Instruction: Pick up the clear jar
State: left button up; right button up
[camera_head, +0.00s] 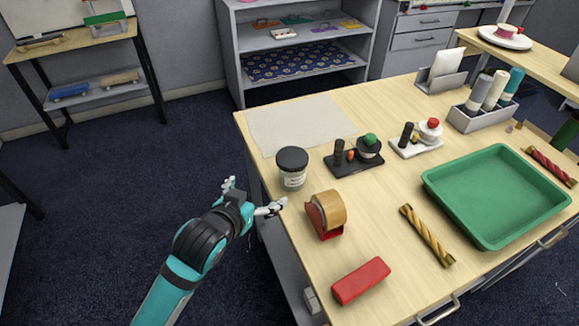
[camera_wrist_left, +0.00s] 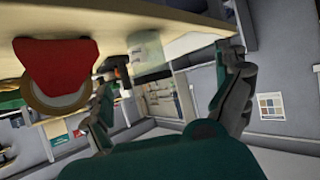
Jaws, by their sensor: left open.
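The clear jar (camera_head: 292,172) has a black lid and a pale label. It stands upright near the table's left edge in the head view. My left gripper (camera_head: 255,195) is open and empty, just off that edge, left of the jar and a little nearer; one finger reaches close to the table edge. In the left wrist view the gripper's fingers (camera_wrist_left: 168,75) are spread apart. A pale translucent shape shows between and beyond them; I cannot tell for certain that it is the jar. My right gripper is in neither view.
A red tape dispenser (camera_head: 324,215) stands close to the jar on the near side; it also shows in the wrist view (camera_wrist_left: 60,65). A black tray (camera_head: 355,168) with small items is right of the jar. A pale mat (camera_head: 298,122) lies behind, mostly bare.

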pick_arm(q)
notch_tip(320, 180, up, 6)
jog(key=s+d, duration=0.2)
jog(key=h+p, duration=0.1)
jog(key=p, duration=0.1)
send_near(292, 158)
jog(key=shift+m+t, duration=0.3)
jog(key=shift+t, duration=0.1)
jog(key=x, duration=0.4)
jog(key=shift+w+a+r, duration=0.1)
jog(key=shift+x, duration=0.85)
jog(key=x, duration=0.4)
jog(key=shift+f+p, duration=0.3)
jog(key=shift+f, duration=0.05)
jog(key=shift+w+d+f, duration=0.15)
jog(key=shift+d+f, duration=0.1)
jog(key=shift+c, duration=0.9)
jog(key=c, duration=1.3)
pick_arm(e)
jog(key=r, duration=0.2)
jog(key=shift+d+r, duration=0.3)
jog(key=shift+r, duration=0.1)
